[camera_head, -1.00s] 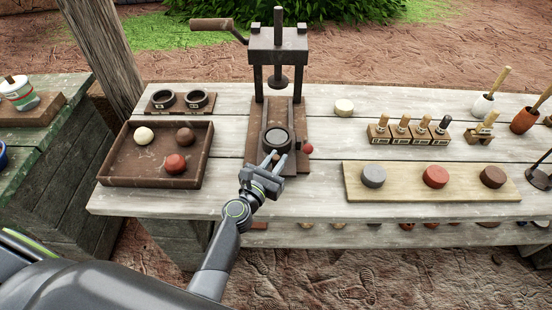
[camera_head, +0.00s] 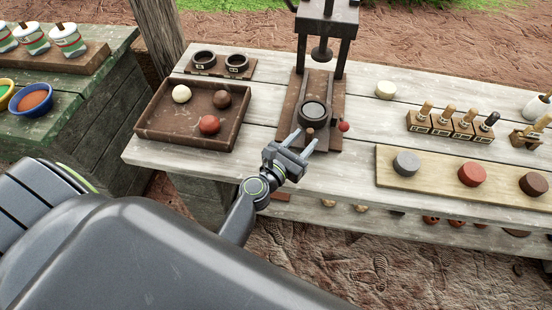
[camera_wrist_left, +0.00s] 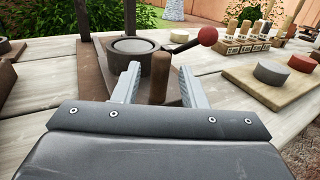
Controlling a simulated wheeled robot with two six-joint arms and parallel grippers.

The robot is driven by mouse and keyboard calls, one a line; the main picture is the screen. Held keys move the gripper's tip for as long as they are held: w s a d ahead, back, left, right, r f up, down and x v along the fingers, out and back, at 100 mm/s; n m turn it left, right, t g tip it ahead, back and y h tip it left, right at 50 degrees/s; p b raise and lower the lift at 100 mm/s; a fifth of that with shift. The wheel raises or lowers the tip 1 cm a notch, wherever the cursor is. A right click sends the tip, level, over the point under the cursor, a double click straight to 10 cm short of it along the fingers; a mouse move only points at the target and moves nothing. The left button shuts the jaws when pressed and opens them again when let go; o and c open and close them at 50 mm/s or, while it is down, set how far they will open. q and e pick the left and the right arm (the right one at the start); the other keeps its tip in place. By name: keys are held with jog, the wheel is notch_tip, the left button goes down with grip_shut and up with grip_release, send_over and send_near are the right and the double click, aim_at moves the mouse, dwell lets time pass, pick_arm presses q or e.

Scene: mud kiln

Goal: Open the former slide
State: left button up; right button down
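The former is a dark press on a brown base (camera_head: 286,134), with a dark ring-shaped mould (camera_head: 313,112) on its slide between two rails. A short brown peg handle (camera_head: 309,133) stands at the slide's front. My left gripper (camera_head: 305,141) is at the front of the base, fingers apart. In the left wrist view, the peg (camera_wrist_left: 158,78) stands between the open fingers (camera_wrist_left: 160,68), with a visible gap on each side. The round mould (camera_wrist_left: 133,46) is just beyond it. A red ball knob (camera_head: 344,127) on a lever sits to the right. My right gripper is not in view.
A brown tray (camera_head: 150,130) with three balls is left of the press. Two rings (camera_head: 220,62) sit behind it. A pale board (camera_head: 437,188) with three discs and a row of stamps (camera_head: 450,125) are to the right.

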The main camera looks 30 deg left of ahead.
pick_arm(q)
jog(key=s+a+b, duration=0.2)
jog(key=s+b, duration=0.1)
jog(key=s, duration=1)
jog(key=shift+s+a, duration=0.3)
jog(key=shift+s, duration=0.05)
